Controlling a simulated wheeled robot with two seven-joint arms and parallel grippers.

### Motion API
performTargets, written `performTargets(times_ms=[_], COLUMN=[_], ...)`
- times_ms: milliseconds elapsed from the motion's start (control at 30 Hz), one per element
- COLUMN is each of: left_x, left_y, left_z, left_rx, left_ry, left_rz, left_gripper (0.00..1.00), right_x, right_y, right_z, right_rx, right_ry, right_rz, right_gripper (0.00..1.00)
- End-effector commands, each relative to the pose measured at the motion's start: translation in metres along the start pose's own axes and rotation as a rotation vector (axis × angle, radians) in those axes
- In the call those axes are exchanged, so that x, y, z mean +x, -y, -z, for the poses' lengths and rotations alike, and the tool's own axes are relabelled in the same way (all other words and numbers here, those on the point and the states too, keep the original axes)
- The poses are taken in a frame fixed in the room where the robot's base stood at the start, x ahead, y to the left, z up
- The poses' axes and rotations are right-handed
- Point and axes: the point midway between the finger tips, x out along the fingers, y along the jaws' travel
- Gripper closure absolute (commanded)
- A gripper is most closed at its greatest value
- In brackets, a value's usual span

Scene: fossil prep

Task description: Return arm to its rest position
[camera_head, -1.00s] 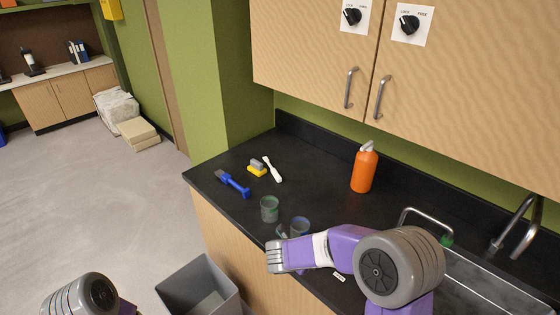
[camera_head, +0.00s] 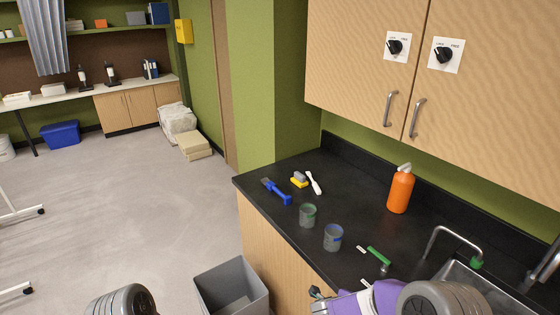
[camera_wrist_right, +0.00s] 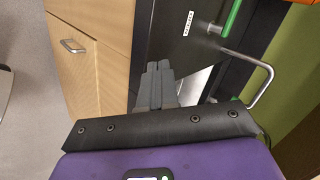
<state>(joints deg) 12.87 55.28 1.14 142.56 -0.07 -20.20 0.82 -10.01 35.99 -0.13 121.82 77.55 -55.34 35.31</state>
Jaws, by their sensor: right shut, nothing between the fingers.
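My right arm (camera_head: 372,302) is low at the bottom of the head view, at the counter's front edge. In the right wrist view, my right gripper (camera_wrist_right: 158,68) has its grey fingers together with nothing between them. The fingers are by the counter's front edge, near a white label (camera_wrist_right: 188,23) and a green-handled tool (camera_wrist_right: 231,18). Of my left arm only a grey joint (camera_head: 125,300) shows at the bottom left of the head view. The left gripper is out of view.
The black counter (camera_head: 345,185) holds two cups (camera_head: 307,215) (camera_head: 333,237), a blue brush (camera_head: 277,192), a yellow-grey block (camera_head: 299,180), a white brush (camera_head: 314,183), an orange bottle (camera_head: 400,189) and a green-handled tool (camera_head: 379,256). A grey bin (camera_head: 232,290) stands below. The floor at left is open.

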Motion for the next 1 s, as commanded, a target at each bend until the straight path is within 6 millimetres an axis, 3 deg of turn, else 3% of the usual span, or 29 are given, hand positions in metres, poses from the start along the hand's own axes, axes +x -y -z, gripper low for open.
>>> performTargets(times_ms=[167, 267, 333, 500, 633, 800, 1000], left_x=[0.005, 0.008, 0.011, 0.017, 0.020, 0.022, 0.022], left_y=[0.002, 0.003, 0.004, 0.007, 0.008, 0.009, 0.009], left_z=[-0.001, -0.001, -0.001, 0.000, 0.000, 0.000, 0.000], left_rx=[0.000, 0.000, 0.000, 0.000, 0.000, 0.000, 0.000], left_ry=[0.003, 0.003, 0.003, 0.002, 0.003, 0.003, 0.003], left_rz=[0.000, 0.000, 0.000, 0.000, 0.000, 0.000, 0.000], left_gripper=[0.57, 0.57, 0.57, 0.57, 0.57, 0.57, 0.57], right_x=[0.027, 0.040, 0.044, 0.029, 0.003, -0.023, -0.029], right_y=[-0.046, -0.090, -0.131, -0.234, -0.296, -0.336, -0.343], right_z=[-0.013, -0.022, -0.026, -0.026, -0.016, -0.005, -0.002], right_rx=[-0.305, -0.541, -0.729, -1.150, -1.378, -1.530, -1.564], right_ry=[0.137, 0.264, 0.382, 0.721, 0.967, 1.166, 1.212], right_rz=[-0.026, -0.057, -0.086, -0.150, -0.168, -0.160, -0.151], right_gripper=[1.00, 1.00, 1.00, 1.00, 1.00, 1.00, 1.00])
